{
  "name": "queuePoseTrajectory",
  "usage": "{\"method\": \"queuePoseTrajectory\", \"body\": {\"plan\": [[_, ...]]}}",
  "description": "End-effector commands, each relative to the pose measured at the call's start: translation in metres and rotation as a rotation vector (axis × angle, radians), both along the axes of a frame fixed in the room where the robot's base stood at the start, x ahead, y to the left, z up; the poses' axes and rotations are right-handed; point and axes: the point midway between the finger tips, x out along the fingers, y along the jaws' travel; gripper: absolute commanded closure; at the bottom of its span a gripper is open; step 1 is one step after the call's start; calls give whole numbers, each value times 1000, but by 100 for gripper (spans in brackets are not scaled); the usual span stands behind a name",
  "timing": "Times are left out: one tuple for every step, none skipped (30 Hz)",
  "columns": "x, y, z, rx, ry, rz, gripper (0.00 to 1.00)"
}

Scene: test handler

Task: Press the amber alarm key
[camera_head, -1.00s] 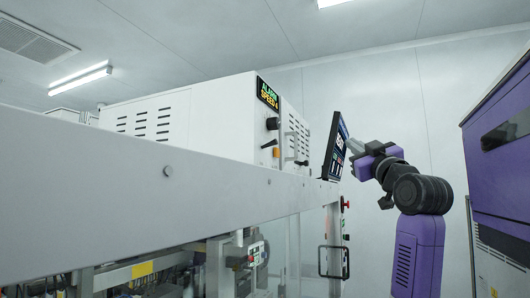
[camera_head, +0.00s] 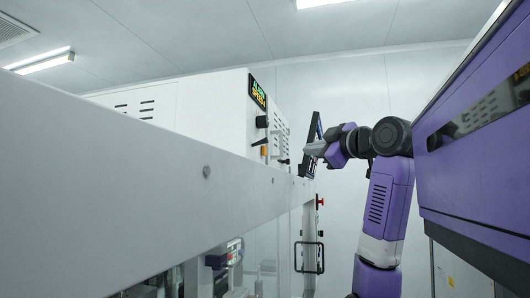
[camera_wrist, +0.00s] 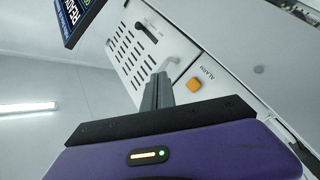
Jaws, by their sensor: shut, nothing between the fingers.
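In the head view the amber key (camera_head: 264,151) sits on the front of the white cabinet, below a black knob. My gripper (camera_wrist: 158,82) has its grey fingers together and empty. In the wrist view the fingertips lie left of the key, apart from it in the picture. In the head view my gripper (camera_head: 308,149) is right of the key, beside the dark screen. The exact distance to the panel cannot be told.
A tilted dark screen (camera_head: 312,138) stands close to my gripper; it also shows in the wrist view (camera_wrist: 76,18). A black lever handle (camera_wrist: 147,31) and vent slots are on the panel. A large purple machine (camera_head: 475,150) is at right.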

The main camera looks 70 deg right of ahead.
Motion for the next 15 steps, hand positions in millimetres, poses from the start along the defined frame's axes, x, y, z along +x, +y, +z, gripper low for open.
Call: {"method": "queuePoseTrajectory", "body": {"plan": [[0, 0, 0, 0, 0, 0, 100], [0, 0, 0, 0, -1, -1, 100], [0, 0, 0, 0, -1, -1, 100], [1, 0, 0, 0, -1, -1, 100], [1, 0, 0, 0, -2, 0, 100], [3, 0, 0, 0, -1, 1, 100], [4, 0, 0, 0, -1, 1, 100], [6, 1, 0, 0, -2, 2, 100], [10, 1, 0, 0, -2, 2, 100], [12, 1, 0, 0, -2, 2, 100], [16, 1, 0, 0, -1, 2, 100], [20, 2, 0, 1, -1, 1, 100], [24, 2, 0, 1, 0, 3, 100], [28, 3, 0, 1, 0, 3, 100], [34, 3, 0, 1, -1, 3, 100]]}}
